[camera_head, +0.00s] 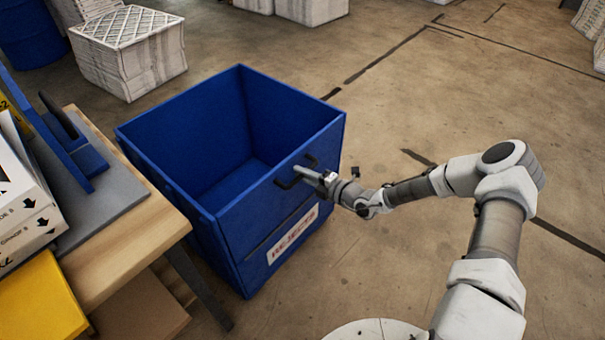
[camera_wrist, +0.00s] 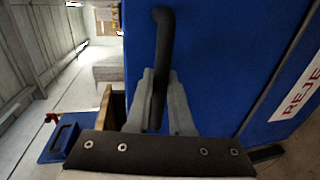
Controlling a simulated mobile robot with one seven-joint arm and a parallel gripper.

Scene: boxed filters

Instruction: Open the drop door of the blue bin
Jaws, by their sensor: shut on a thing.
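The blue bin (camera_head: 226,228) stands on the floor with its top open and its inside empty. Its front has a drop door (camera_head: 254,204) with a black handle (camera_head: 284,184) near the top edge, and the door appears upright and closed. A white label reading REJECTS (camera_head: 293,233) is on the front below. My gripper (camera_head: 305,172) is at the handle. In the wrist view, the gripper fingers (camera_wrist: 160,103) are closed around the black handle (camera_wrist: 163,45), against the blue door face (camera_wrist: 215,50). Part of the handle is hidden between the fingers.
A wooden table (camera_head: 140,245) with a blue fixture (camera_head: 75,150), white boxes (camera_head: 20,195) and a yellow item (camera_head: 38,300) stands close on the bin's left. A stack of white filters (camera_head: 130,55) stands behind. The floor (camera_head: 400,100) to the right is clear.

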